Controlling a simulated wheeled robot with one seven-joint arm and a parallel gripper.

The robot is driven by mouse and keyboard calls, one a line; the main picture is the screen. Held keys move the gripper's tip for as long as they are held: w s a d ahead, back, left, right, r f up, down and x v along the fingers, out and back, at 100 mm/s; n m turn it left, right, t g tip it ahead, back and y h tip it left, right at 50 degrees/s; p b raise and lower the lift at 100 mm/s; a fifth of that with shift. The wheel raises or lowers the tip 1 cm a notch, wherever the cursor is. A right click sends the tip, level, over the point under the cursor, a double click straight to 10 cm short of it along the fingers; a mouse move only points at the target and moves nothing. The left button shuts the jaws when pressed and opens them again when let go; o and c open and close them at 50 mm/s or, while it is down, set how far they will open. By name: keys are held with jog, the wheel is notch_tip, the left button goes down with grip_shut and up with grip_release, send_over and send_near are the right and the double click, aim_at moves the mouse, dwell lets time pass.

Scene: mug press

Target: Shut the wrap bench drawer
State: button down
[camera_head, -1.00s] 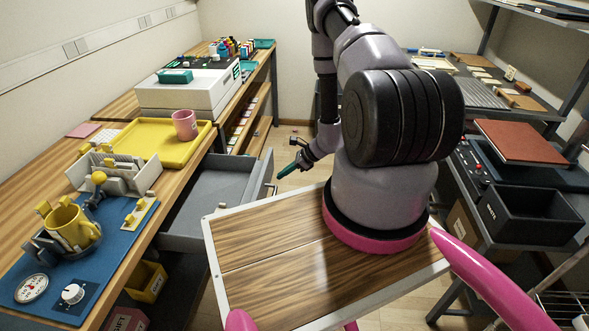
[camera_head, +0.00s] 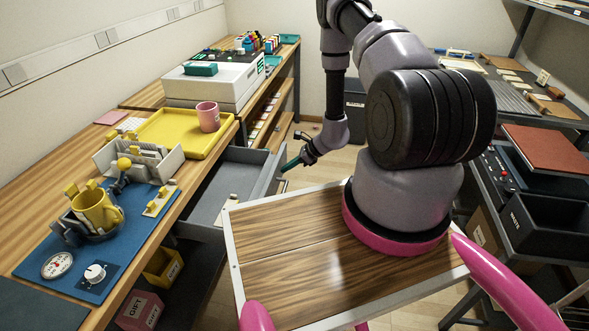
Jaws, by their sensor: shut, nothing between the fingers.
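My gripper (camera_head: 286,167) is shut, with dark teal fingers pointing down and left. Its tips are at or very near the drawer front; I cannot tell whether they touch. The drawer handle is not clearly visible now. My wooden deck hides the drawer's near right corner.
On the bench (camera_head: 61,172) stand a yellow tray (camera_head: 165,139) with a pink mug (camera_head: 208,117), a blue mat (camera_head: 52,247) with a yellow mug (camera_head: 95,208) in a press, and a white machine (camera_head: 206,86). Shelves with black bins (camera_head: 545,230) stand at right. Floor shows beyond the drawer.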

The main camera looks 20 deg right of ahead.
jog(key=w+a, duration=0.3)
jog(key=a, duration=0.3)
jog(key=w+a, duration=0.4)
jog(key=a, duration=0.3)
jog(key=w+a, duration=0.4)
jog(key=a, duration=0.3)
jog(key=shift+w, duration=0.25)
jog(key=shift+w+a+r, duration=0.1)
jog(key=shift+w+a, duration=0.05)
jog(key=shift+a, duration=0.1)
